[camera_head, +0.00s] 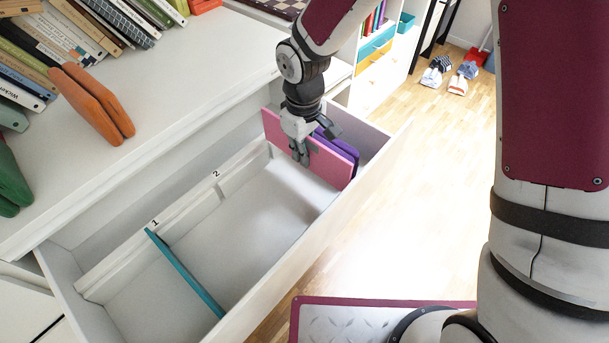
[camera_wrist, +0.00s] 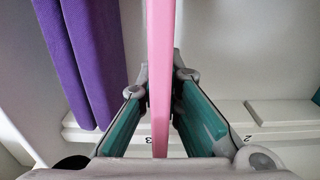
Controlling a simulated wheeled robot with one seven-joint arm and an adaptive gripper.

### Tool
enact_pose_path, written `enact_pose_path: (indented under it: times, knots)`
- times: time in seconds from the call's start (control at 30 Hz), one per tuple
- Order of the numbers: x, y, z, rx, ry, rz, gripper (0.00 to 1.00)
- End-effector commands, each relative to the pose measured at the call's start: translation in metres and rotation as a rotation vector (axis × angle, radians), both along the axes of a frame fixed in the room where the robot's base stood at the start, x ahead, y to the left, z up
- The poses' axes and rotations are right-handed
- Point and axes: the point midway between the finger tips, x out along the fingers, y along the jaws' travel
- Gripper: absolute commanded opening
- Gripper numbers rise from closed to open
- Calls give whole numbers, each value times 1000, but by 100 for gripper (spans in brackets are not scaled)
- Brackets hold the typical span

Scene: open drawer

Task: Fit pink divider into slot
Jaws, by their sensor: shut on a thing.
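The pink divider (camera_head: 330,167) is a flat panel at the far right part of the open drawer (camera_head: 277,277). My gripper (camera_head: 301,152) is shut on its upper edge from above. In the wrist view the pink divider (camera_wrist: 160,75) stands between the two fingers. The label 2 (camera_head: 216,174) marks a gap in the white slotted rail, to the left of the pink divider. This label (camera_wrist: 248,138) also shows in the wrist view, right of the fingers. A teal divider (camera_head: 186,273) spans the drawer at label 1. The pink divider's lower edge is hard to judge.
Purple panels (camera_head: 341,147) stand just behind the pink divider; they show at left in the wrist view (camera_wrist: 88,60). The drawer floor between teal and pink is clear. Books and an orange bookend (camera_head: 92,103) stand on the cabinet top.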

Motion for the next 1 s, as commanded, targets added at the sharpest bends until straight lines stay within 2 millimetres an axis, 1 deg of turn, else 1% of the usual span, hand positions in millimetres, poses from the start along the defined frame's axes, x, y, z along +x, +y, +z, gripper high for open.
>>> enact_pose_path:
  times: [0.03,0.1,0.2,0.37,0.47,0.63,0.7,1.0]
  knots:
    - [0,0,-14,0,3,1,0]
    - [0,0,-24,-1,2,2,0]
    - [0,0,-34,0,0,1,0]
    - [0,0,-41,0,0,-1,0]
    - [0,1,-53,1,1,0,0]
    - [0,0,-79,0,1,1,0]
    - [0,0,-83,0,0,0,0]
    - [0,0,-84,1,-1,0,0]
